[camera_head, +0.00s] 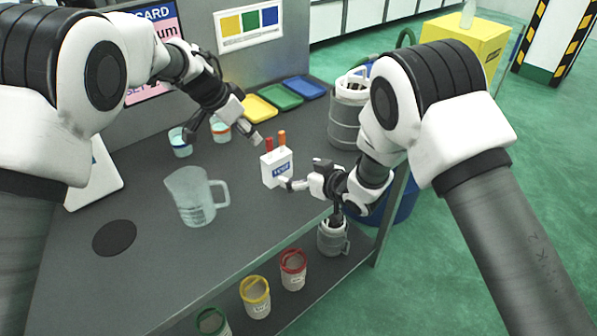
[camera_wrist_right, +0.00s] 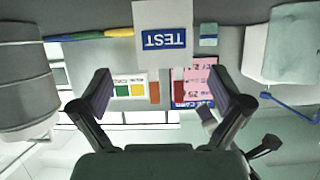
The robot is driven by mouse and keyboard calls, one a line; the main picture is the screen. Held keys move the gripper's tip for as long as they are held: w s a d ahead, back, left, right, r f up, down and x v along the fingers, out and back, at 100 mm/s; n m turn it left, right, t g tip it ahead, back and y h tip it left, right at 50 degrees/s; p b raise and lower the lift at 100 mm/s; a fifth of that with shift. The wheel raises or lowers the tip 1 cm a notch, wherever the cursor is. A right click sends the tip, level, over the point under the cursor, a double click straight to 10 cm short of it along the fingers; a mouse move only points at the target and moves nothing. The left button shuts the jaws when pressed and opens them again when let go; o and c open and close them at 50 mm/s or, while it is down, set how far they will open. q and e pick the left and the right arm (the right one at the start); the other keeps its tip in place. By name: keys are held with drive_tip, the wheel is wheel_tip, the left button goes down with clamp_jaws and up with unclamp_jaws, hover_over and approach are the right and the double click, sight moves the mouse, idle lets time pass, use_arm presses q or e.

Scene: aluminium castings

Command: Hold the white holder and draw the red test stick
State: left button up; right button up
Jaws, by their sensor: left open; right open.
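The white holder (camera_head: 277,168), a small box with a blue TEST label, stands upright on the grey bench. A red stick (camera_head: 269,144) and an orange stick (camera_head: 282,138) stick up from its top. My left gripper (camera_head: 224,138) is open and empty above the bench, left of the sticks and apart from them. My right gripper (camera_head: 303,175) is open, just right of the holder. In the right wrist view the holder (camera_wrist_right: 163,18) appears upside down, beyond the spread fingers of my right gripper (camera_wrist_right: 160,90) and not gripped. Contact in the head view is unclear.
A clear jug (camera_head: 196,198) stands left of the holder. Two small cups (camera_head: 180,145) are behind it. Yellow, green and blue trays (camera_head: 280,97) lie at the back. A grey canister (camera_head: 344,122) stands at the right. A black disc (camera_head: 115,238) lies front left.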

sight(281, 166)
drive_tip(key=shift+w+a+r, duration=0.1)
drive_tip(key=shift+a, duration=0.3)
drive_tip(key=x, duration=0.7)
drive_tip(key=shift+w+a, duration=0.1)
drive_tip(key=shift+c, duration=0.4)
drive_tip(key=c, duration=0.9)
drive_tip(key=shift+c, duration=0.2)
